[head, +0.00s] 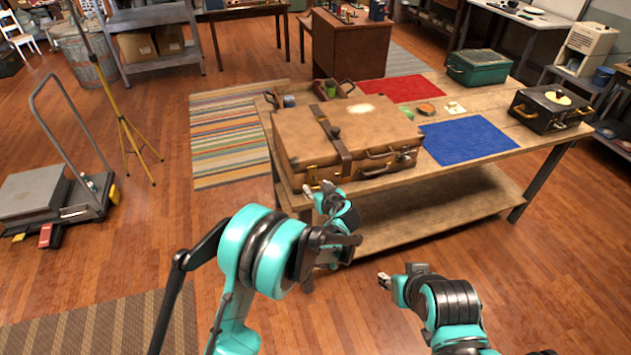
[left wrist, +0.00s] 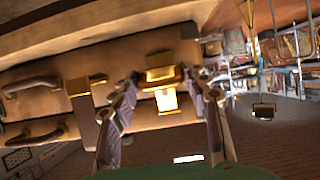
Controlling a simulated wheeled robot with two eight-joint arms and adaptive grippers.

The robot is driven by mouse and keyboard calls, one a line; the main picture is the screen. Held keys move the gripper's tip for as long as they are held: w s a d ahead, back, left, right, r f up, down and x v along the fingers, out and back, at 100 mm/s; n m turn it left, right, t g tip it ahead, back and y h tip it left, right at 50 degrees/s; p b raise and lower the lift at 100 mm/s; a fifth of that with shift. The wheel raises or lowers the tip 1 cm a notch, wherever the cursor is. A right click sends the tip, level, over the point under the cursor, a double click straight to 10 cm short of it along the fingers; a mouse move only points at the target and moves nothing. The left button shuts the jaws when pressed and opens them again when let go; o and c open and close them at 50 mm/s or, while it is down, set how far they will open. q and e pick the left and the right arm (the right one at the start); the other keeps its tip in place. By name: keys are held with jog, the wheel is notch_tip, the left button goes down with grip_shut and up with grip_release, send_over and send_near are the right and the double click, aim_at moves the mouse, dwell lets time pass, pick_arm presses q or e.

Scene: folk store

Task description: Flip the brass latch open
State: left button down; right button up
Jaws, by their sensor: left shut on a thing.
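A closed tan leather suitcase (head: 345,133) lies on the wooden workbench (head: 440,165). A brass latch (head: 313,176) sits at the left end of its front side. In the left wrist view this brass latch (left wrist: 162,76) shows between my two fingers, its lower plate hanging below the lid seam. My left gripper (head: 322,190) is at that front corner, shut on the latch; its fingers also show in the left wrist view (left wrist: 165,98). My right gripper (head: 384,281) is low in front of the bench, away from the suitcase, and its opening is unclear.
A brown strap (head: 336,140) crosses the suitcase, and leather handles (head: 378,167) are on its front. A blue mat (head: 468,140), red mat (head: 402,88), green box (head: 478,68) and black case (head: 550,108) are on the bench.

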pick_arm(q)
notch_tip(320, 180, up, 7)
jog(key=s+g+h+p, duration=0.1)
jog(key=g+h+p, duration=0.2)
jog(key=g+p, duration=0.7)
jog(key=shift+d+g+h, duration=0.3)
jog(key=shift+g, duration=0.2)
jog(key=c, duration=1)
grip_release()
jog(key=shift+c, duration=0.2)
jog(key=shift+w+d+f, duration=0.1)
